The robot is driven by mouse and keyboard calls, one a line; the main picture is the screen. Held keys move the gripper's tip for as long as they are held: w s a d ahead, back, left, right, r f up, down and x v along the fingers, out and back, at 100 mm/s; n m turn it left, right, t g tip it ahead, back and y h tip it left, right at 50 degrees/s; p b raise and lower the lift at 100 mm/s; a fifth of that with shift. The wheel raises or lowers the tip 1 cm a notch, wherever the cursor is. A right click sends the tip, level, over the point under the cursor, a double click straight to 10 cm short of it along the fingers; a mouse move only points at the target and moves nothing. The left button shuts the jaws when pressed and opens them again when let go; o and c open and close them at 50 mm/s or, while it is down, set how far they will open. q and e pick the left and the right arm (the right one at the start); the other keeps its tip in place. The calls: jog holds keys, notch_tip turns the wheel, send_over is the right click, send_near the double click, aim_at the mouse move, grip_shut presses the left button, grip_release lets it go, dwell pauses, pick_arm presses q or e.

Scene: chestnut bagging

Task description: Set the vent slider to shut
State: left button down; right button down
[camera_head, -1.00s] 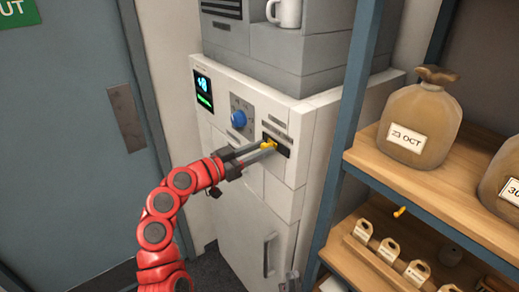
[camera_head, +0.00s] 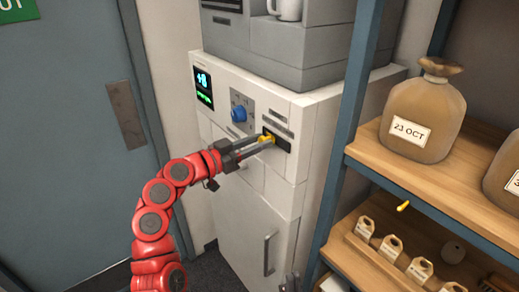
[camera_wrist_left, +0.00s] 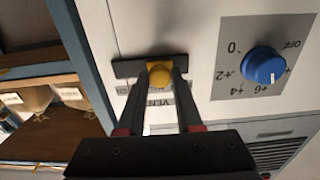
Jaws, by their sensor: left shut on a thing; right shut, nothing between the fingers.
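The vent slider's yellow knob (camera_head: 265,138) sits in a dark slot (camera_head: 281,144) on the front of the white cabinet (camera_head: 300,125). My left gripper (camera_head: 262,142) is shut on this knob. In the left wrist view the knob (camera_wrist_left: 160,75) is between the two fingertips (camera_wrist_left: 161,82), right of the middle of the slot (camera_wrist_left: 128,69). That view is turned, and its VENT label (camera_wrist_left: 158,102) is partly hidden by a finger. In the head view the knob is toward the slot's left end.
A blue dial (camera_head: 239,114) and a lit display (camera_head: 203,87) are left of the slot. A blue-framed shelf (camera_head: 340,150) with sacks (camera_head: 422,112) and small tagged items stands close on the right. A cabinet door handle (camera_head: 269,252) is below.

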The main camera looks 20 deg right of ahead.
pick_arm(q)
jog(key=b, duration=0.1)
jog(key=w+b, duration=0.2)
jog(key=b, duration=0.1)
jog(key=shift+a+f, duration=0.25)
jog(key=shift+a, duration=0.15)
jog(key=shift+r, duration=0.45)
jog(key=c, duration=0.9)
grip_release()
jog(key=shift+w, duration=0.1)
jog(key=o, duration=0.3)
jog(key=shift+w+f, duration=0.1)
jog(key=shift+f, duration=0.05)
